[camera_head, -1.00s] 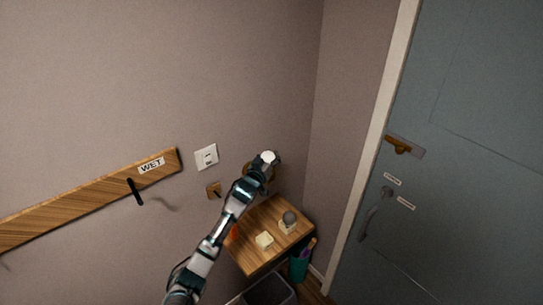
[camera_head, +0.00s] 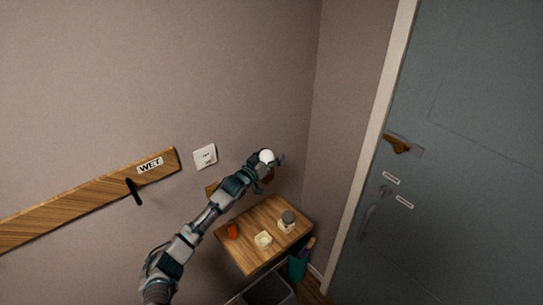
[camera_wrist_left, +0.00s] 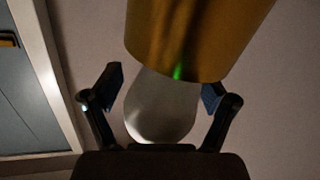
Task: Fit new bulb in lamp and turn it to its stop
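The white bulb (camera_wrist_left: 162,105) has its round end between the fingers of my left gripper (camera_wrist_left: 163,92) in the left wrist view. Its narrower end goes behind the rim of the brass lamp (camera_wrist_left: 195,35), so the socket and the bulb's seating are hidden. The fingers stand apart on both sides of the bulb, with a gap clear at the left finger. My right gripper is not in view.
A wooden table (camera_head: 247,257) below holds an orange item (camera_head: 232,230), a small cream box (camera_head: 263,239) and a grey-topped item (camera_head: 288,218). A teal container (camera_head: 297,267) and a dark bin (camera_head: 268,291) stand beside it. A switch plate (camera_head: 205,156) and the blue-grey door (camera_head: 470,130) flank the lamp.

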